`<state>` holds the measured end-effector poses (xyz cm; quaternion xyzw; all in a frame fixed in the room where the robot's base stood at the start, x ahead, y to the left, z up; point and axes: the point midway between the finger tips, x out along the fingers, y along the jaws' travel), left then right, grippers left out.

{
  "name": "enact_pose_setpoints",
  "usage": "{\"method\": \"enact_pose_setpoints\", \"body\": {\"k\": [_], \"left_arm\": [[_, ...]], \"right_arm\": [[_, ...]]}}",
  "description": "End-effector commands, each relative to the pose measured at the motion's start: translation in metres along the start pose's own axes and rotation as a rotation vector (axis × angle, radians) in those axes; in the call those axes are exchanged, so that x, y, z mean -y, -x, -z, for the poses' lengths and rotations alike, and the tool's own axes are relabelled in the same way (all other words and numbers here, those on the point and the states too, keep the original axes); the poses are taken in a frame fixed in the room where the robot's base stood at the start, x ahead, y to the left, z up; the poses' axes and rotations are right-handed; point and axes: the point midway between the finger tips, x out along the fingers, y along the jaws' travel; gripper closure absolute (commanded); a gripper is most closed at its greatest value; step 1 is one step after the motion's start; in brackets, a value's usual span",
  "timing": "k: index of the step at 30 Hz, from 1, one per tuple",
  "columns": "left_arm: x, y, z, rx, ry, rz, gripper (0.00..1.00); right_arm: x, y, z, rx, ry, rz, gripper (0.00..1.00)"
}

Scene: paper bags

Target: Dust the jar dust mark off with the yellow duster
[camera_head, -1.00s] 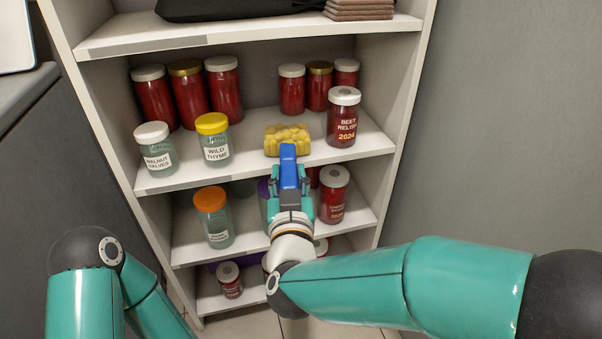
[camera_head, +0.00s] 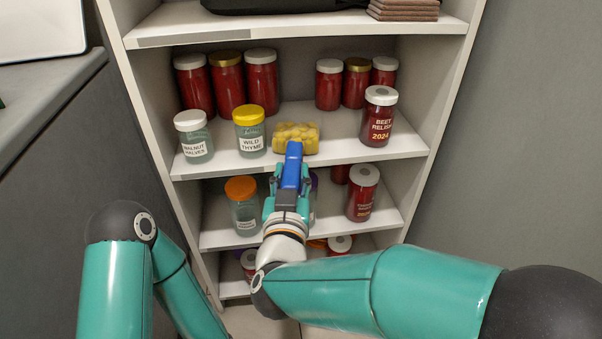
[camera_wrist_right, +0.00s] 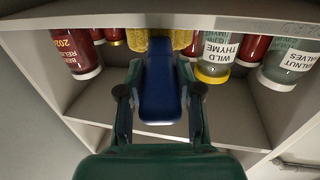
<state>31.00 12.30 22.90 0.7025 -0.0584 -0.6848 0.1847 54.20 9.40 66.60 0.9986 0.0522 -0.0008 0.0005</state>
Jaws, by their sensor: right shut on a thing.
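My right gripper (camera_head: 286,205) is shut on the blue handle of the yellow duster. The duster's fluffy yellow head (camera_head: 296,137) is at the front of the jar shelf, just right of the yellow-lidded Wild Thyme jar (camera_head: 250,132). In the right wrist view the blue handle (camera_wrist_right: 160,90) runs between the fingers, with the yellow head (camera_wrist_right: 175,40) beyond it. I cannot tell whether the head touches the shelf or the jar. I cannot make out the jar dust mark; the duster may hide it. My left gripper is out of view.
The white-lidded Walnut Halves jar (camera_head: 194,138) stands left, the Beet Relish jar (camera_head: 379,117) right. Several red jars (camera_head: 262,85) stand behind. The shelf below holds an orange-lidded jar (camera_head: 243,207) and a red jar (camera_head: 362,194). Bare shelf (camera_head: 345,145) shows right of the duster.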

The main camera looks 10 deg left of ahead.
Motion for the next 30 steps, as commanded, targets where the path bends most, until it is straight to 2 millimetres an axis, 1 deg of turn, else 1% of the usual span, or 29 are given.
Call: {"method": "enact_pose_setpoints", "body": {"k": [5, 15, 23, 30], "left_arm": [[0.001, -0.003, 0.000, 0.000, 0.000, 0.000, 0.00], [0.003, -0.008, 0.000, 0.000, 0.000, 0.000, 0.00], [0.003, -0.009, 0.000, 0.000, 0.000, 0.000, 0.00], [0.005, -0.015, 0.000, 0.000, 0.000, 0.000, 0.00]], "right_arm": [[-0.010, -0.003, 0.000, -0.001, -0.001, -0.002, 1.00], [-0.036, -0.008, 0.001, -0.004, -0.002, -0.003, 1.00], [-0.043, -0.009, 0.001, -0.004, -0.002, -0.002, 1.00], [-0.060, -0.013, -0.001, -0.005, -0.003, -0.004, 1.00]]}}
